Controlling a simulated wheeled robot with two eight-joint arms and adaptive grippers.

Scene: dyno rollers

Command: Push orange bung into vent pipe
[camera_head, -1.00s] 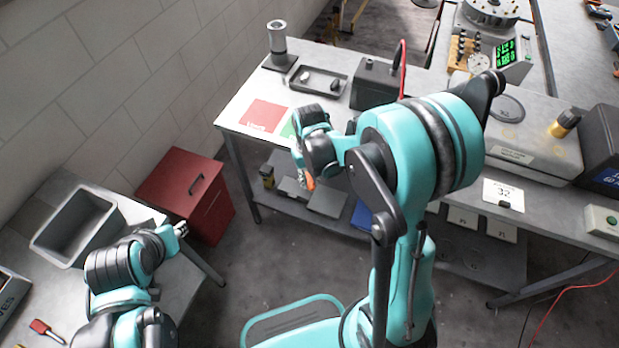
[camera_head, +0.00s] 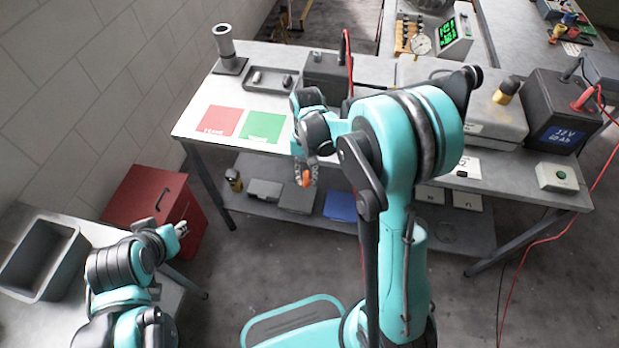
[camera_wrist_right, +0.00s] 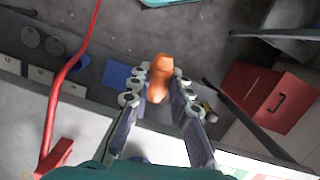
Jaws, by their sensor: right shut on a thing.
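The orange bung (camera_wrist_right: 160,78) is held between the fingertips of my right gripper (camera_wrist_right: 161,88) in the right wrist view. In the head view the bung (camera_head: 306,178) shows as a small orange piece under my right gripper (camera_head: 305,170), in front of the bench's near edge. My left gripper (camera_head: 181,229) is low at the left, beside the red cabinet; its finger opening is too small to tell. A grey upright pipe (camera_head: 224,42) on a square base stands at the bench's far left corner; it may be the vent pipe. It is well apart from the bung.
The bench carries a red mat (camera_head: 219,121), a green mat (camera_head: 263,126), a dark tray (camera_head: 270,80) with small parts and a dark box (camera_head: 327,72) with a red cable. A red cabinet (camera_head: 150,200) and a grey bin (camera_head: 45,258) stand at left.

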